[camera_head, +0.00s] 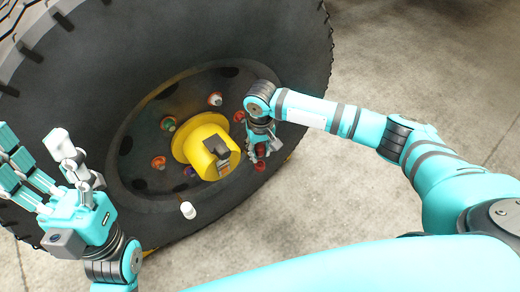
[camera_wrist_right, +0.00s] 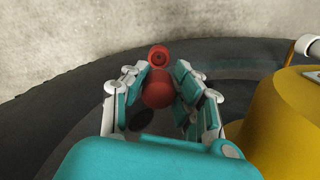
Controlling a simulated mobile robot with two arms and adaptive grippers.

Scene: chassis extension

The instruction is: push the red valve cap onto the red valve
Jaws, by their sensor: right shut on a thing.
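My right gripper (camera_head: 264,148) reaches down to the right part of the wheel rim, right of the yellow hub. It is shut on a rounded red piece, which I take as the red valve cap (camera_wrist_right: 157,91), seen between its fingers in the right wrist view. Just beyond the fingertips is a second red piece with a dark round hole, perhaps the red valve (camera_wrist_right: 158,55); it also shows in the head view (camera_head: 260,167). The two look close together, but I cannot tell whether they touch. My left gripper (camera_head: 38,165) is open and empty at the left, fingers spread.
The yellow hub (camera_head: 191,138) stands in the middle of the large black tyre (camera_head: 170,60), beside my right gripper. Several coloured fittings, such as a green one (camera_head: 168,123), ring it. A white piece (camera_head: 188,210) is below. Grey concrete floor (camera_head: 390,50) lies around.

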